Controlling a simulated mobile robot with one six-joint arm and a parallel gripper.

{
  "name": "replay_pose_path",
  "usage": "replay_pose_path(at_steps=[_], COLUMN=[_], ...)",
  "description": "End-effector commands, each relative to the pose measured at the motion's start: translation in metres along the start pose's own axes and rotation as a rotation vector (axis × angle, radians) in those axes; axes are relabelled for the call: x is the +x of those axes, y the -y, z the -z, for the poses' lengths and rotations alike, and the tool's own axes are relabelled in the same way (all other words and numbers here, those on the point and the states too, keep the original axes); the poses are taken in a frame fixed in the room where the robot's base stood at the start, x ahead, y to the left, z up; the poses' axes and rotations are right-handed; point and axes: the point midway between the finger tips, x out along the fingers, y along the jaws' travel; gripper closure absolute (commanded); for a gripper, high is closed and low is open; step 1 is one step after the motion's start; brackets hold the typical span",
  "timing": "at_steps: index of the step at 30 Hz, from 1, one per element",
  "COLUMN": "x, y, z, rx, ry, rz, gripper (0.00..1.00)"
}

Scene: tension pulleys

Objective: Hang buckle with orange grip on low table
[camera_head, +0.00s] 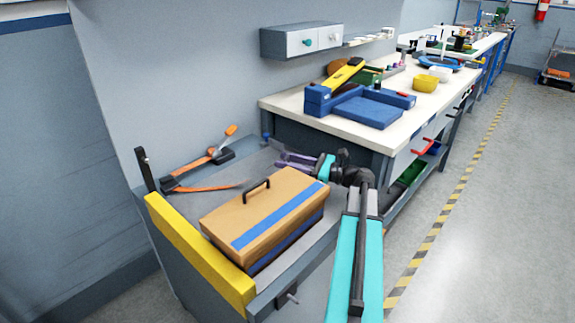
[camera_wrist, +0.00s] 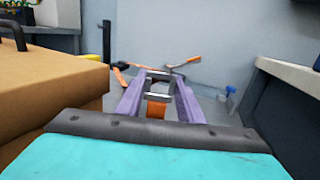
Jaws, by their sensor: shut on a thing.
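In the wrist view my gripper (camera_wrist: 160,85) points along the low table, its purple fingers on either side of a grey metal buckle (camera_wrist: 158,75) with an orange grip (camera_wrist: 156,109). The gripper is shut on this buckle. In the head view my gripper (camera_head: 280,158) is low over the back right part of the low table (camera_head: 258,168), behind the tan box. The buckle is too small to make out there. Black and orange strap pieces (camera_head: 195,187) lie at the table's back left; one orange-tipped lever (camera_head: 231,130) sticks up.
A tan toolbox (camera_head: 262,205) with a blue stripe and black handle fills the table's middle, close beside my arm. A yellow bar (camera_head: 200,255) and a black post (camera_head: 146,170) edge the left side. A higher white workbench (camera_head: 290,101) stands on the right. The wall is behind.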

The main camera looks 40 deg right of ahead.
Motion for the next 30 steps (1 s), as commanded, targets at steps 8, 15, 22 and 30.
replay_pose_path(at_steps=[8, 15, 22, 30], x=[-0.0005, -0.0007, -0.0008, -0.0008], y=[0.0000, 0.0002, 0.0001, 0.0001], z=[0.0056, 0.0078, 0.0081, 0.0075], rx=[0.000, 0.001, 0.000, 0.000], ry=[0.001, 0.000, 0.000, 0.000], rz=[0.000, 0.000, 0.000, 0.000], gripper=[1.00, 1.00, 0.48, 0.48])
